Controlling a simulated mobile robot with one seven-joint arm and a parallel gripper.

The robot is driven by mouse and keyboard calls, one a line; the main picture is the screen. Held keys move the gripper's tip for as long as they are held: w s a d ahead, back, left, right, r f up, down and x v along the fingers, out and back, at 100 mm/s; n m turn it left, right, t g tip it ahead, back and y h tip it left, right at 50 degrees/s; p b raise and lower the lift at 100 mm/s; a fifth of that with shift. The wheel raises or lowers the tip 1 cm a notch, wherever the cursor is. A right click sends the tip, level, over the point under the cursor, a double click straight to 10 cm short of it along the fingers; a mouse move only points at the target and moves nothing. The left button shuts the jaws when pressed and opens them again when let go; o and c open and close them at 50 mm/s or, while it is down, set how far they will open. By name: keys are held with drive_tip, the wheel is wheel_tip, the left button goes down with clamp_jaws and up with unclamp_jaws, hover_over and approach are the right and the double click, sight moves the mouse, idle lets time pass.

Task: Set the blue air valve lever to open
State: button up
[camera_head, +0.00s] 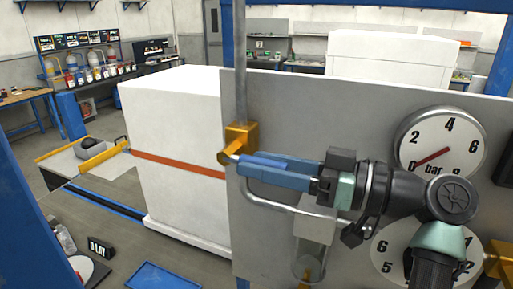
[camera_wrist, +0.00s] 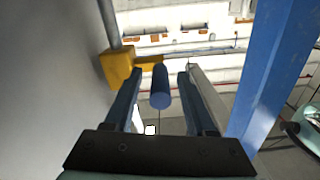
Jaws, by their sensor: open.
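The air valve is a brass-yellow body (camera_head: 238,140) on a vertical grey pipe at the left edge of a grey panel; it also shows in the wrist view (camera_wrist: 117,66). Its blue lever (camera_wrist: 160,88) shows in the wrist view as a short blue cylinder between my two fingers, with gaps on both sides. My gripper (camera_head: 248,163) is open, its fingers reaching left to just beside the valve. In the head view the blue fingers and blue lever overlap, so the lever's exact angle is hard to tell.
The grey panel (camera_head: 265,115) carries an upper bar gauge (camera_head: 437,140), needle near zero, and a lower gauge (camera_head: 392,250) partly hidden by my arm. A bent grey pipe (camera_head: 265,203) runs below my gripper. A blue post (camera_wrist: 272,75) stands right in the wrist view.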

drive_tip(key=shift+w+a, duration=0.25)
drive_tip(key=shift+a, duration=0.45)
clamp_jaws()
idle(1.0)
